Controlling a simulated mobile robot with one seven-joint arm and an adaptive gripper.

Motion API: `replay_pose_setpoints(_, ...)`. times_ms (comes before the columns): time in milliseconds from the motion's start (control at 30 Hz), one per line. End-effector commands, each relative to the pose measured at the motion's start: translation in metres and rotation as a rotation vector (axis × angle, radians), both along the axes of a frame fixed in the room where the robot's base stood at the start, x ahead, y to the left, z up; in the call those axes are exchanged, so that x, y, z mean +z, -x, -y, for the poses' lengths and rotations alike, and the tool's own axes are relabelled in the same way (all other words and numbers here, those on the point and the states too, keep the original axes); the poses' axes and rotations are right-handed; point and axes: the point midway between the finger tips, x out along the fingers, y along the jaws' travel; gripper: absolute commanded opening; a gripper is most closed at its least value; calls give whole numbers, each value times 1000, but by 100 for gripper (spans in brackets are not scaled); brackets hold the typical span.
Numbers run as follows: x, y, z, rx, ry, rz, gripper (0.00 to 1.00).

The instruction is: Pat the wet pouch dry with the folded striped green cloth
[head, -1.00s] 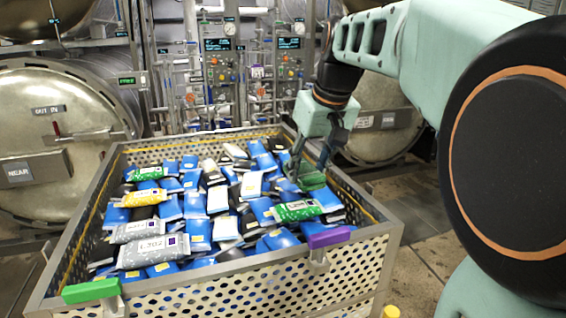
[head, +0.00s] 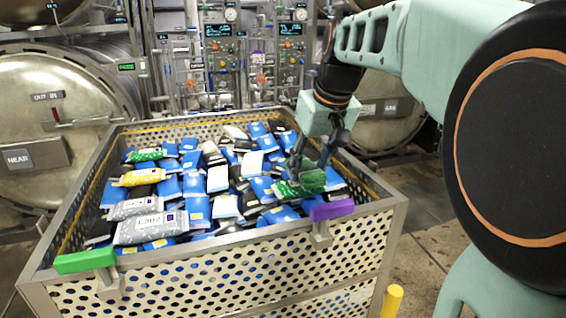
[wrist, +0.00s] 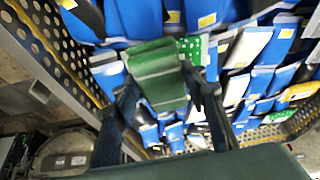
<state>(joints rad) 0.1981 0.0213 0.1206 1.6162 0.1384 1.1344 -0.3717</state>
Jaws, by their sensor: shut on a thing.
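My gripper (head: 312,165) is shut on the folded green cloth (head: 311,181) over the right front part of the basket. The cloth, with faint stripes, also shows between my fingers in the wrist view (wrist: 157,75). A green and white pouch (head: 288,191) lies just left of and under the cloth, partly covered by it. Its dotted green end also shows beyond the cloth in the wrist view (wrist: 190,48). I cannot tell whether cloth and pouch touch, and no wetness is clearly visible.
The perforated metal basket (head: 270,247) is full of blue, white and black pouches. Grey pouches (head: 150,228), a yellow pouch (head: 138,177) and another green pouch (head: 146,154) lie at left.

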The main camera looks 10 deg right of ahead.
Motion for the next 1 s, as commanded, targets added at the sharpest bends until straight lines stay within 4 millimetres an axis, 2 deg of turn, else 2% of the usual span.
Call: replay_pose_setpoints(1000, -8, 0, 0, 0, 0, 0, 20)
